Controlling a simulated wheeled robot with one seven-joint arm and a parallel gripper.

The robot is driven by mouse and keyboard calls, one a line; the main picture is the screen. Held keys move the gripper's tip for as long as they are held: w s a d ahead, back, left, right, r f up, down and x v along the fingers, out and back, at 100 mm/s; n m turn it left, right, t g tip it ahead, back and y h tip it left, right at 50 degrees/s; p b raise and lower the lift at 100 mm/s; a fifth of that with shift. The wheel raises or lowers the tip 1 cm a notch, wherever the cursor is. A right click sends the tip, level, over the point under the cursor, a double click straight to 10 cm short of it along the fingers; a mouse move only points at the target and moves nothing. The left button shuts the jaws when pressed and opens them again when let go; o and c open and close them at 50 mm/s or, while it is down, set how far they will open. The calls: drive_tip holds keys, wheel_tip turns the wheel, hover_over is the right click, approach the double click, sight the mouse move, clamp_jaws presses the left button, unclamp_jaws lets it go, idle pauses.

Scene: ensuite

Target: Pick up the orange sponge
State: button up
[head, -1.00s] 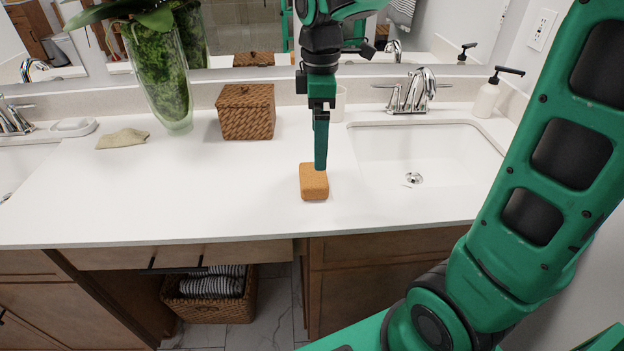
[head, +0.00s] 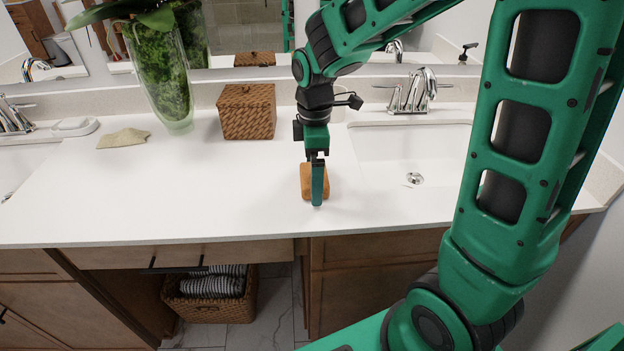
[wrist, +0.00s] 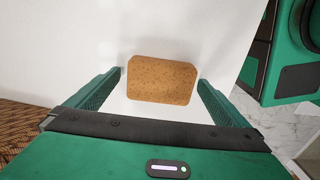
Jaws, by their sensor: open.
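The orange sponge (head: 305,182) lies on the white counter, left of the right sink, close to the counter's front edge. In the wrist view the sponge (wrist: 162,80) is fully visible, between and a little beyond the two fingertips. My gripper (head: 317,200) points down at the sponge and hides part of it in the head view. In the wrist view my gripper (wrist: 160,78) is open, with a finger on each side of the sponge and a gap on both sides. Whether the fingertips reach down to the counter cannot be told.
A woven box (head: 247,112) and a glass vase (head: 168,80) stand behind to the left. The counter left of the sponge is clear.

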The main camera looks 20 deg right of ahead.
drive_tip(key=shift+f, duration=0.2)
drive_tip(key=c, duration=1.1)
drive_tip(key=shift+r, duration=0.15)
wheel_tip(320, 180, up, 4)
drive_tip(key=shift+r, duration=0.15)
drive_tip(key=s+a+r, duration=0.2)
drive_tip(key=a, duration=0.1)
drive_tip(key=s+a+r, duration=0.2)
drive_tip(key=a, duration=0.1)
drive_tip(key=s+a+r, duration=0.2)
drive_tip(key=a, duration=0.1)
drive_tip(key=shift+s+a+r, duration=0.25)
drive_tip(key=shift+s+a, duration=0.05)
